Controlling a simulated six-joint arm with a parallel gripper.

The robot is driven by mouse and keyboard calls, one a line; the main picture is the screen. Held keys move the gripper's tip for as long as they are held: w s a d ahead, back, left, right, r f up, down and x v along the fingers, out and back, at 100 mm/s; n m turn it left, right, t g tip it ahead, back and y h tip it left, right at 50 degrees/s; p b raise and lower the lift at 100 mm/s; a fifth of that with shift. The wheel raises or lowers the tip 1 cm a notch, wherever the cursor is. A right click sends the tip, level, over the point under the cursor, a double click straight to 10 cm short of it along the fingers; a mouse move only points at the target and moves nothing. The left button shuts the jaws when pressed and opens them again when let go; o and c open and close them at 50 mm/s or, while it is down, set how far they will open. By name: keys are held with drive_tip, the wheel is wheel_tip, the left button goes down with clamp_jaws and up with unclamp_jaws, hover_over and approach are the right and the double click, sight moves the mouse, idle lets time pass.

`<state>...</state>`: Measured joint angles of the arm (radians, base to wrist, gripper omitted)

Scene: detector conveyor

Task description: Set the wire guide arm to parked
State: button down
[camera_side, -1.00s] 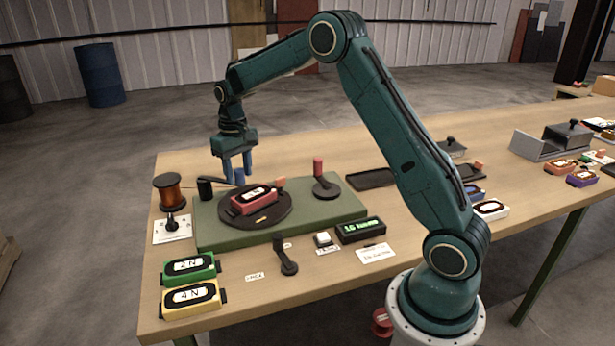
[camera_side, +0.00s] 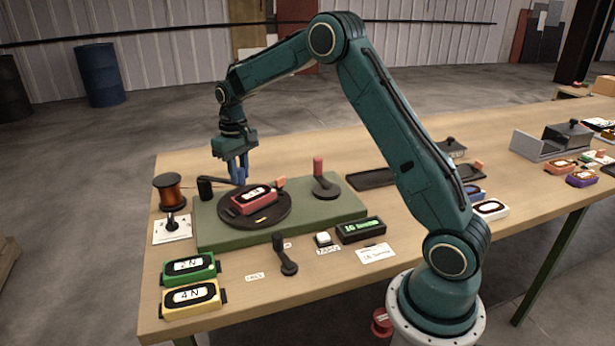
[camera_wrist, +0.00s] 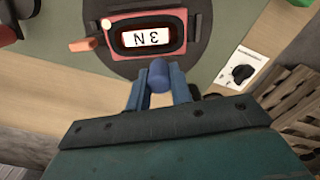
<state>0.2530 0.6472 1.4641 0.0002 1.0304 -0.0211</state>
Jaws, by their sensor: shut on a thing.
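The wire guide arm (camera_side: 218,181) is a dark bar running from a black post (camera_side: 204,189) at the back left of the green base (camera_side: 330,208). Its blue knob (camera_wrist: 158,74) shows between my fingers in the wrist view. My gripper (camera_side: 239,172) is shut on this knob, with one finger on each side (camera_wrist: 158,88). The bar's knob end lies by the back left edge of the black turntable (camera_side: 280,216). My fingers mostly hide the knob in the side view.
A red labelled box (camera_side: 256,200) sits on the turntable close to my fingers. A red-knobbed crank (camera_side: 319,178) stands to the right. A copper spool (camera_side: 169,194) and a white dial plate (camera_side: 172,229) are on the left. Green (camera_side: 189,268) and yellow (camera_side: 191,297) boxes stand in front.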

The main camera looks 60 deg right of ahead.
drive_tip(key=shift+w+d+n, duration=0.25)
drive_tip(key=shift+d+n, duration=0.4)
drive_tip(key=shift+w+d+n, duration=0.2)
drive_tip(key=shift+d+n, duration=0.4)
drive_tip(key=shift+w+d+n, duration=0.25)
drive_tip(key=shift+d+n, duration=0.4)
drive_tip(key=w+d+n, duration=0.4)
drive_tip(key=w+n, duration=0.1)
drive_tip(key=n, duration=0.2)
drive_tip(key=shift+d, duration=0.3)
drive_tip(key=shift+w+r, duration=0.1)
drive_tip(key=shift+w, duration=0.05)
drive_tip(key=c, duration=1.2)
unclamp_jaws()
drive_tip(key=shift+c, duration=0.2)
wheel_tip(320, 180, up, 14)
